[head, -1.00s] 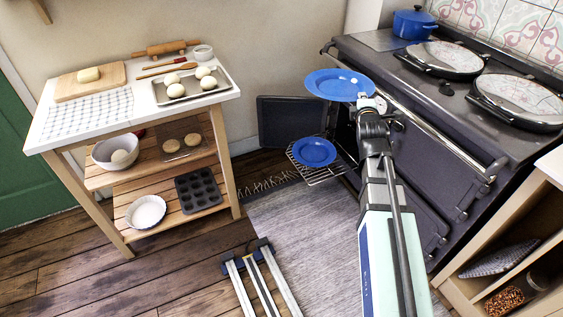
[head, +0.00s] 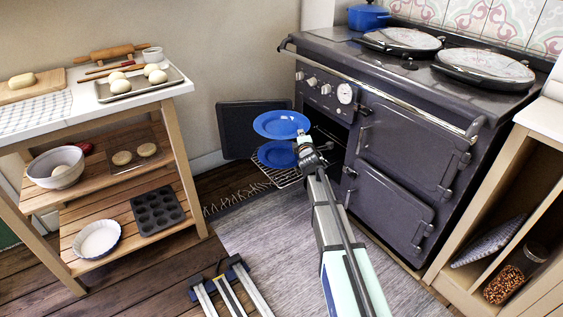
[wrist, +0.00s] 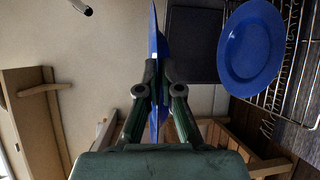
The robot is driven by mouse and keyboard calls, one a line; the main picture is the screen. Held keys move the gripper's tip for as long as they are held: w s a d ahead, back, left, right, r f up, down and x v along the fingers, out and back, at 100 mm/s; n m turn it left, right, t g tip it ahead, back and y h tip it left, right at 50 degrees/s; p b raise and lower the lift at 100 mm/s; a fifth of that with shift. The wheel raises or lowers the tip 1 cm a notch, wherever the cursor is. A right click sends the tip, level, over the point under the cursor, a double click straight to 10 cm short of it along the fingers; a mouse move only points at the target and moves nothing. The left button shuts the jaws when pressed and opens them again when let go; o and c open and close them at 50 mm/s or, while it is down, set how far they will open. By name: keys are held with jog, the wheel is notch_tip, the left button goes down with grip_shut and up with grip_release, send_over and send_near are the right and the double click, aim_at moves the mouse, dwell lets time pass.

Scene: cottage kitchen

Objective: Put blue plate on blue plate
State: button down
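One blue plate (head: 281,124) is held roughly level in front of the open oven. My gripper (head: 304,143) is shut on its near edge. In the wrist view this plate (wrist: 153,40) shows edge-on between the fingers of my gripper (wrist: 158,80). A second blue plate (head: 277,155) lies on the pulled-out wire oven rack (head: 285,177). In the head view the held plate is above and partly in front of it, apart from it. The second plate also shows in the wrist view (wrist: 250,48), face visible, to the right of the held one.
The dark oven door (head: 252,128) stands open left of the rack. The dark stove (head: 400,130) is close on the right. A wooden trolley (head: 187,170) with bakeware stands at left. Between them lies a grey rug (head: 265,235).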

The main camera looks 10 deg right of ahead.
notch_tip(320, 180, down, 21)
jog(key=b, duration=1.5)
jog(key=shift+w+r+b, duration=0.15)
jog(key=shift+b, duration=0.2)
jog(key=shift+f+b, duration=0.55)
jog(key=shift+b, duration=0.15)
jog(key=c, duration=1.3)
grip_release()
jog(key=shift+r, duration=0.1)
